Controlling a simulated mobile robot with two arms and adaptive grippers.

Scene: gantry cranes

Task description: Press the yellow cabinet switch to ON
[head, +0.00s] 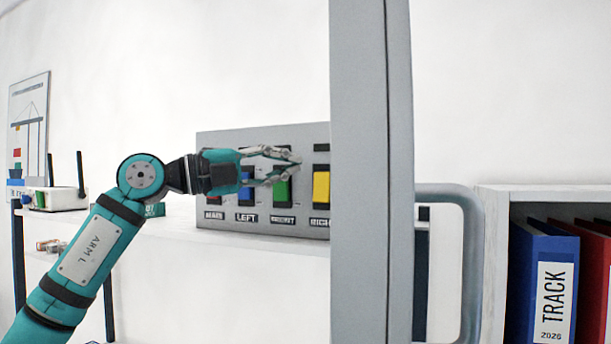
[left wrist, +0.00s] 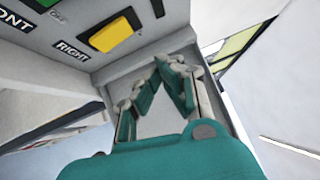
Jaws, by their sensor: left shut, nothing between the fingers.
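The yellow switch (head: 321,186) is the rightmost visible rocker on a grey switch box (head: 262,137), above the label RIGHT. It also shows in the left wrist view (left wrist: 114,32), at the upper left, with nothing covering it. I cannot tell whether it is ON or OFF. My left gripper (head: 298,166) is shut and empty. In the head view its fingertips overlap the green switch (head: 282,192), left of the yellow one. In the left wrist view the fingers (left wrist: 157,66) lie to the lower right of the yellow switch, apart from it. My right gripper is not in view.
A blue switch (head: 246,182) and a partly hidden red one sit left of the green switch. A wide grey upright (head: 370,170) hides the box's right end. A shelf with binders (head: 543,280) stands at the right. A white router (head: 62,198) is at the left.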

